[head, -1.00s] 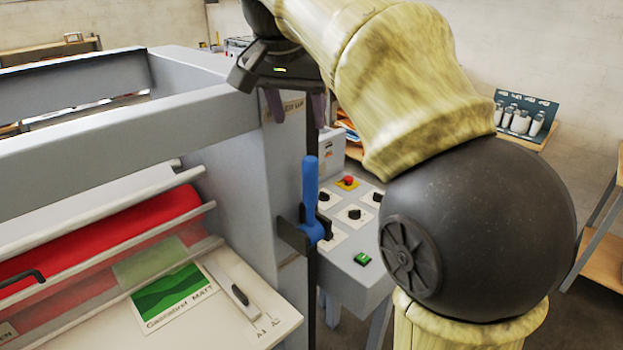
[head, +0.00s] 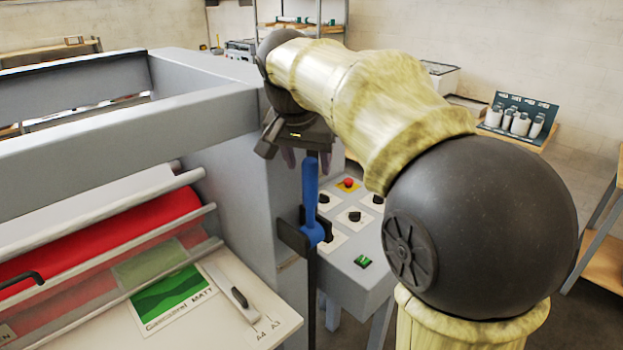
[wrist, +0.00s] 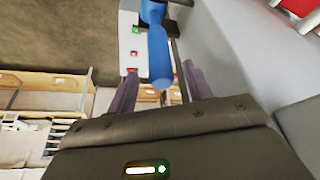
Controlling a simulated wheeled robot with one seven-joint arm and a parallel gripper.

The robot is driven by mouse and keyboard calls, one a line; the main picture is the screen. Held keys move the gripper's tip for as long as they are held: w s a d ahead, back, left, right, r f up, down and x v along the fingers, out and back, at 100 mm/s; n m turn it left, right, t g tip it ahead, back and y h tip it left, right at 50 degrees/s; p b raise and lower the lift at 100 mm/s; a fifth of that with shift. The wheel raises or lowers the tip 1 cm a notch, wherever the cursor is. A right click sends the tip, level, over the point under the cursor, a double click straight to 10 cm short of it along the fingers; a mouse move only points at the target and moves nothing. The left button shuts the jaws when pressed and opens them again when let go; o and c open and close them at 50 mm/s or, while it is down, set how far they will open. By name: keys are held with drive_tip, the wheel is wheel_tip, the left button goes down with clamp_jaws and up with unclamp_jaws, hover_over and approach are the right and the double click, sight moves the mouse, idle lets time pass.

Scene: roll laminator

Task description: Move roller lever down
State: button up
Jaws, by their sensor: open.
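The blue roller lever (head: 310,203) stands upright on the side of the grey laminator, on a dark bracket (head: 293,238). It also shows in the wrist view (wrist: 159,58), lying between my two fingers in the picture. My gripper (head: 301,158) is just above the lever's top end in the head view, pointing down. In the wrist view my gripper (wrist: 158,85) is open, with a purple finger on either side of the lever's tip. I cannot tell whether either finger touches it.
A control panel (head: 345,270) with black knobs, a red button and a green switch lies right of the lever. The laminator's grey side post (head: 240,180) stands close on the left. The red roller (head: 110,242) and feed table (head: 270,325) are further left.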

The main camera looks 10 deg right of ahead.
sight(311, 180)
drive_tip(key=x, duration=0.6)
drive_tip(key=shift+w, duration=0.1)
clamp_jaws()
